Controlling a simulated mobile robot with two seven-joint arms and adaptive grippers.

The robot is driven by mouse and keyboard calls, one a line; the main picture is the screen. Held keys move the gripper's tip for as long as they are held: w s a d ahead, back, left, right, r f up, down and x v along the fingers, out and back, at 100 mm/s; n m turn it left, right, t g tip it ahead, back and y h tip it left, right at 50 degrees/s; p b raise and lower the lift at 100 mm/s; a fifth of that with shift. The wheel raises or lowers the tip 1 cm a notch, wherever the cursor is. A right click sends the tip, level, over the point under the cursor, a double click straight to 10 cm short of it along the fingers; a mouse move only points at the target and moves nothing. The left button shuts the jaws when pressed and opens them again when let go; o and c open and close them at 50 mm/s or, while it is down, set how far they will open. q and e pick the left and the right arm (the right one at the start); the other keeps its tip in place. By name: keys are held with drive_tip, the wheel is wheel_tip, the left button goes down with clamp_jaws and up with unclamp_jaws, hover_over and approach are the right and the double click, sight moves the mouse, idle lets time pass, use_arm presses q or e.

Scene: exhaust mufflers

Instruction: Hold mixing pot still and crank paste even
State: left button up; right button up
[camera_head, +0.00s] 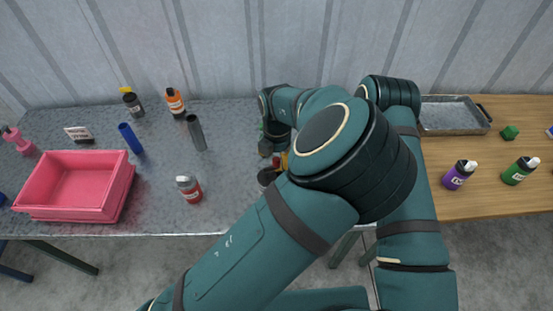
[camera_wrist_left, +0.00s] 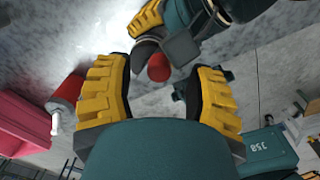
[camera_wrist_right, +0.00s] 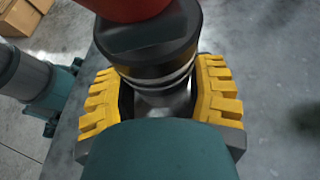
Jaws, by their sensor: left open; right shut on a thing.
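My right gripper (camera_wrist_right: 160,78) is shut on a dark cylinder with silver rings and a red top (camera_wrist_right: 130,10); it looks like the mixing pot (camera_wrist_right: 155,50). In the left wrist view, a round red end (camera_wrist_left: 158,68) shows between the fingers of my left gripper (camera_wrist_left: 164,85), beside a yellow finger of the right one. My left gripper is open, its fingers on either side of that red end; contact cannot be told. In the head view my left gripper (camera_head: 274,166) is partly hidden behind my left arm, so the pot and crank are not clear there.
The wooden table at right holds a metal tray (camera_head: 450,116), a purple bottle (camera_head: 457,177) and a green bottle (camera_head: 517,173).

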use_arm(q)
drive_tip(key=shift+f, duration=0.85)
drive_tip(key=shift+o, duration=0.2)
clamp_jaws()
drive_tip(key=m, duration=0.2)
drive_tip(key=s+m, duration=0.1)
drive_tip(key=m, duration=0.1)
drive_tip(key=shift+s+d+m, duration=0.1)
drive_tip(key=shift+d+m, duration=0.05)
drive_tip(key=shift+m, duration=0.25)
drive_tip(key=shift+c, duration=0.2)
unclamp_jaws()
drive_tip(key=shift+r, duration=0.1)
wheel_tip(320, 180, up, 12)
drive_tip(key=shift+s, duration=0.15)
